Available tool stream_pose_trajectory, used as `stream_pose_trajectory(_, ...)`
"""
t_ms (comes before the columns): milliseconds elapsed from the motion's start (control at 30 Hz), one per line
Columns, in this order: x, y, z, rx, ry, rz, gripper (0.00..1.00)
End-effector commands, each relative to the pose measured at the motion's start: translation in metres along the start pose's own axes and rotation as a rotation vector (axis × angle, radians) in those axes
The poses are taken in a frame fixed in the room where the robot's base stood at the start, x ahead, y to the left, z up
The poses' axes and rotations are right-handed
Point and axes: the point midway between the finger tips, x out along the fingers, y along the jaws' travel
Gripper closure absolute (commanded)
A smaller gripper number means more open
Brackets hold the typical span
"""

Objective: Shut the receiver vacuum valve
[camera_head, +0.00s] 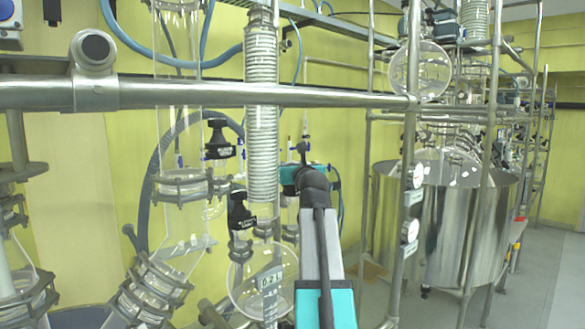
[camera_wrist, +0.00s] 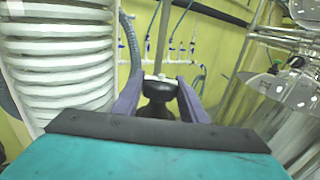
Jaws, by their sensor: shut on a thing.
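My gripper (camera_wrist: 158,84) shows in the wrist view with its two purple fingers on either side of a dark valve knob (camera_wrist: 159,92). The gripper is shut on this knob, which I take to be the receiver vacuum valve's. A pale fitting and an upright tube rise behind the knob. In the head view my gripper (camera_head: 301,178) is at the centre, beyond the horizontal rail and right of the coiled glass column. My own arm hides most of the fingers and the knob there. The valve's exact setting cannot be told.
The ribbed coil column (camera_head: 261,125) stands close on the left. A steel rail (camera_head: 250,95) crosses in front. A round flask (camera_head: 262,280) sits low beside my arm. A steel vessel (camera_head: 440,225) and upright poles stand right. Open floor (camera_head: 545,270) lies far right.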

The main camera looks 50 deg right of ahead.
Motion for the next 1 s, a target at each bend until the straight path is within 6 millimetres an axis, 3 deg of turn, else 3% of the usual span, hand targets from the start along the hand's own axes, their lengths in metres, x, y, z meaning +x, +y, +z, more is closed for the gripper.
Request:
stream_pose_trajectory(467, 0.0000, -0.0005, 0.0008, 0.001, -0.001, -0.009, 0.84)
stream_pose_trajectory(500, 0.0000, -0.0006, 0.0008, 0.001, -0.001, -0.009, 0.60)
stream_pose_trajectory(600, 0.0000, -0.0006, 0.0007, 0.001, -0.001, -0.009, 0.43)
stream_pose_trajectory(1000, 0.0000, 0.0001, -0.0002, 0.001, 0.001, -0.007, 0.43)
